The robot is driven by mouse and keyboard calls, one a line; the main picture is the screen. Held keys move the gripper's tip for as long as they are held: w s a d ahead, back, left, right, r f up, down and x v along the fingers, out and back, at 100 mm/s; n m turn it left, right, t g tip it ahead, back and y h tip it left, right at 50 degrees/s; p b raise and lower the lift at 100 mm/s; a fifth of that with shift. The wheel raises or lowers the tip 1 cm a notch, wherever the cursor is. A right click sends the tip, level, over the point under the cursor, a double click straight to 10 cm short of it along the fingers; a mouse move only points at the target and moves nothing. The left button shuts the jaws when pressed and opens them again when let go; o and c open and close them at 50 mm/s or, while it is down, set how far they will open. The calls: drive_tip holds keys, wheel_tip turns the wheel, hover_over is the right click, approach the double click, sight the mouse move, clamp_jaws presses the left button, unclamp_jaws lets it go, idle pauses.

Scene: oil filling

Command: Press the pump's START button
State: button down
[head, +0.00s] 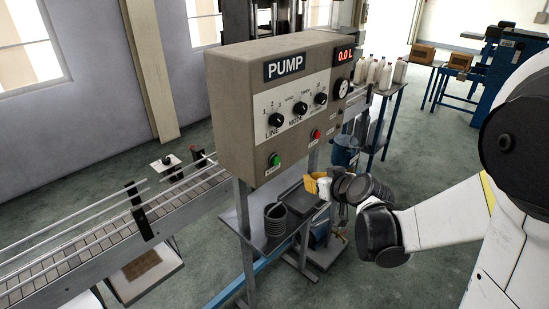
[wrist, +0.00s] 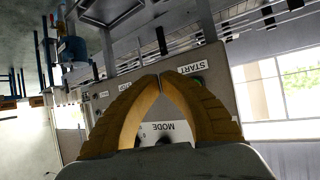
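The pump panel (head: 235,110) is a grey-brown box labelled PUMP, with three black knobs, a gauge and a red display reading 0.0 L. The green START button (head: 275,160) is at its lower left front, and a red button (head: 316,134) is to the right. My gripper (head: 311,184) is below and right of the green button, apart from the panel. In the wrist view the panel appears upside down. The yellow fingertips (wrist: 160,77) meet with nothing between them. The START label (wrist: 192,68) is just right of the tips; the right finger partly hides the green button.
A shelf (head: 262,236) under the panel holds dark stacked rings (head: 275,218) and a tray. A conveyor (head: 120,235) runs at the left. The space before the panel's face looks clear.

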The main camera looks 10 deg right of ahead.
sight(276, 161)
drive_tip(key=w+a, duration=0.5)
drive_tip(key=w, duration=0.2)
drive_tip(key=shift+a, duration=0.15)
idle(0.3)
drive_tip(key=shift+w+a, duration=0.1)
drive_tip(key=shift+w, duration=0.1)
idle(1.2)
drive_tip(key=shift+w+a, duration=0.15)
drive_tip(key=shift+w, duration=0.1)
drive_tip(key=shift+w+a+b, duration=0.3)
drive_tip(key=shift+w+a, duration=0.05)
drive_tip(key=shift+w, duration=0.1)
idle(0.9)
drive_tip(key=shift+s+d, duration=0.1)
drive_tip(key=shift+s, duration=0.05)
drive_tip(key=shift+s+d, duration=0.5)
drive_tip(key=shift+s, duration=0.2)
